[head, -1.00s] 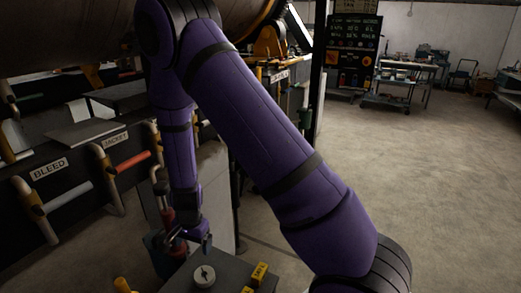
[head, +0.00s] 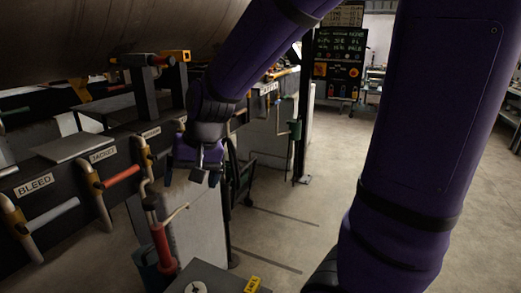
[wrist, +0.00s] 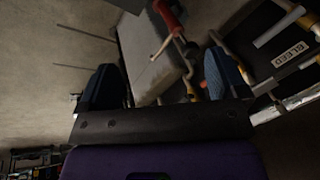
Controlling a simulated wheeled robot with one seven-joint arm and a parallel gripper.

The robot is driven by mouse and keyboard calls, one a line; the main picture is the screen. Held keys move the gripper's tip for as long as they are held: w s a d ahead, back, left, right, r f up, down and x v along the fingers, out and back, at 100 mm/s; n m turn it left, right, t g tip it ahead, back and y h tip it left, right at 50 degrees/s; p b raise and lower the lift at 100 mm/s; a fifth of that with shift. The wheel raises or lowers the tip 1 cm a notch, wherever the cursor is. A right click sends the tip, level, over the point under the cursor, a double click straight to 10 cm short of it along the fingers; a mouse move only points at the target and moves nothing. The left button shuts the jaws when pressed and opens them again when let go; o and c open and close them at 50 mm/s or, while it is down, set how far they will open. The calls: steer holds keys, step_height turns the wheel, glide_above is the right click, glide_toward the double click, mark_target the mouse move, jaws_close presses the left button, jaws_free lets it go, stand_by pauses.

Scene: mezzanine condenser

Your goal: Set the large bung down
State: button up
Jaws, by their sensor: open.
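A pale round piece (head: 196,288) with a dark mark, which may be the large bung, sits on the grey stand top (head: 215,277) at the bottom edge of the head view. It is partly cut off there. My gripper (head: 207,177) is open and hangs above and behind the stand, clear of the round piece. In the wrist view my gripper (wrist: 163,84) shows its two dark blue fingers wide apart with nothing between them. No bung is visible in the wrist view.
A yellow block (head: 252,285) lies on the stand. A red-handled tool (head: 163,245) stands left of it. The BLEED (head: 34,184) and JACKET (head: 103,154) pipe handles project at left. A pale box (head: 195,220) is below my gripper; open floor lies right.

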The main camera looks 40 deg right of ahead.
steer(key=s+d+r+n+t+h, duration=0.1)
steer(key=s+d+r+n, duration=0.1)
steer(key=s+r, duration=0.3)
steer(key=s+d+r+n+t+h, duration=0.1)
steer(key=s+r, duration=0.4)
steer(key=s, duration=0.6)
steer(key=shift+s+d+n, duration=0.15)
steer(key=shift+d+n, duration=0.45)
steer(key=shift+d, duration=0.6)
steer(key=shift+r, duration=0.1)
